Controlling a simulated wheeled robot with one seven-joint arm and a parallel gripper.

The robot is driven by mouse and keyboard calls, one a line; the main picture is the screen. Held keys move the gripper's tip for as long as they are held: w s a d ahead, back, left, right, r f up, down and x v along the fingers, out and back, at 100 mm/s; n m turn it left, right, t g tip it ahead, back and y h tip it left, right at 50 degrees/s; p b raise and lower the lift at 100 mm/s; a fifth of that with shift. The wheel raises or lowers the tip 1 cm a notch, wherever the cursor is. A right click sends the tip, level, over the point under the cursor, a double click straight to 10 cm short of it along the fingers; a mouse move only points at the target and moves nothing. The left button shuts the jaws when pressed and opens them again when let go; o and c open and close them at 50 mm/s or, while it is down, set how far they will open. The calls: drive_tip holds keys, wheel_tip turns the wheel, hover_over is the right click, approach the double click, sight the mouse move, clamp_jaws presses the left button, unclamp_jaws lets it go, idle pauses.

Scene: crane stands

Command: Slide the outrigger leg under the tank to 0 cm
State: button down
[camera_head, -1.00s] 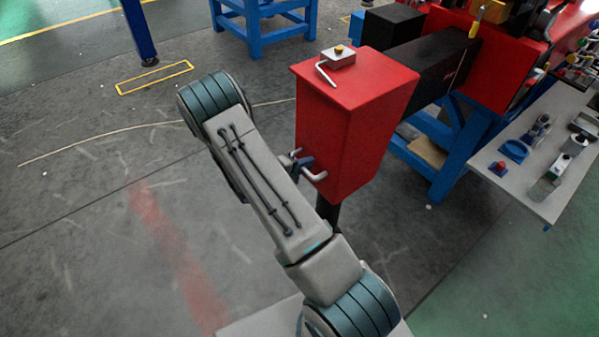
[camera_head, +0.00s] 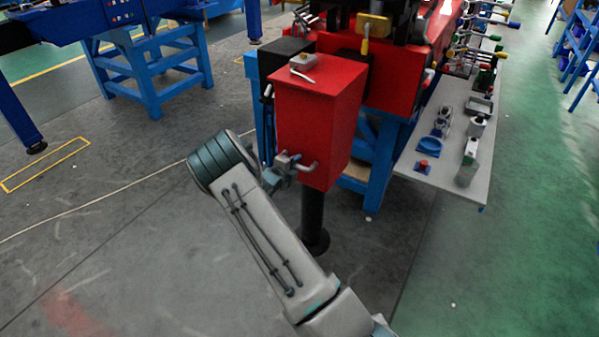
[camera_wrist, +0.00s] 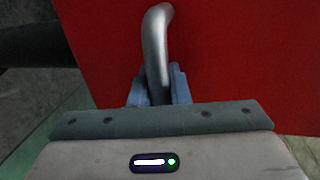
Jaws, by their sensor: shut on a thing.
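The outrigger leg is a red box (camera_head: 318,112) with a black post (camera_head: 313,212) ending in a round foot on the floor. Its red side also fills much of the wrist view (camera_wrist: 235,55). A bent silver handle (camera_wrist: 155,45) sticks out from that side. My gripper (camera_wrist: 158,88) is shut on the handle, with its blue-grey fingers on both sides of it. In the head view my gripper (camera_head: 282,168) is at the lower left of the box. The box stands close to the red crane body (camera_head: 402,85), hiding most of the black beam. No centimetre mark is readable.
A small grey part with a bent rod (camera_head: 302,64) lies on the box. A blue stand (camera_head: 380,160) is close behind the leg. A grey table (camera_head: 420,172) with several small parts is at the right. Open floor lies at the left and front.

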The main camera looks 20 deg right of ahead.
drive_tip(key=shift+w+d+r, duration=0.35)
drive_tip(key=shift+w+d, duration=0.5)
drive_tip(key=shift+a, duration=0.1)
drive_tip(key=c, duration=1.7)
unclamp_jaws()
drive_tip(key=o, duration=0.3)
drive_tip(key=shift+s+a+r, duration=0.1)
drive_tip(key=shift+s+a, duration=0.05)
drive_tip(key=shift+a, duration=0.05)
drive_tip(key=b+v, duration=0.1)
drive_tip(key=v, duration=1.2)
drive_tip(key=shift+s+a+b, duration=0.25)
drive_tip(key=shift+s+b, duration=0.05)
drive_tip(key=shift+b, duration=0.1)
